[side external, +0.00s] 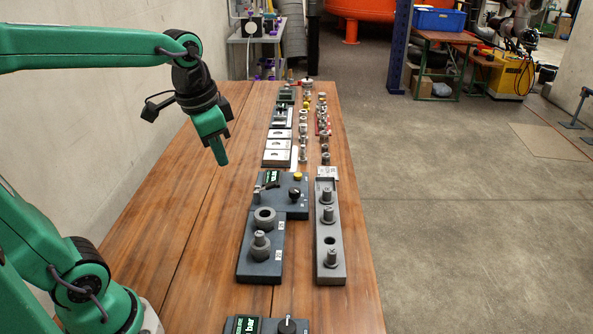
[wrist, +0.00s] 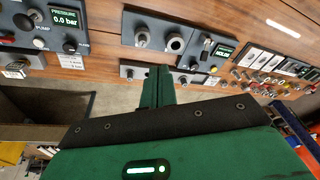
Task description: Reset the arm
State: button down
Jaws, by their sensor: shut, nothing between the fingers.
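My gripper (side external: 219,158) hangs in the air above the left part of the wooden table, pointing down with a slight tilt. Its green fingers are shut and empty. In the wrist view the gripper (wrist: 158,84) shows its two fingers pressed together, with nothing held. It is to the left of the fixtures in the side view and apart from them. My green arm enters that view from the left edge.
The wooden table (side external: 190,230) has free room at left. A dark block (side external: 246,262) with two round fittings, a control box (side external: 280,208) and a grey rack (side external: 329,262) with several pegs stand right of centre. A pressure box (wrist: 32,40) shows 0.0 bar. Small parts lie farther back.

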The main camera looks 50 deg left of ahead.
jog(key=s+d+f+n+t, duration=0.2)
jog(key=s+n+t, duration=0.1)
jog(key=s, duration=0.4)
jog(key=shift+d+f, duration=0.25)
jog(key=shift+f, duration=0.05)
jog(key=c, duration=2.2)
grip_release()
jog(key=shift+s, duration=0.1)
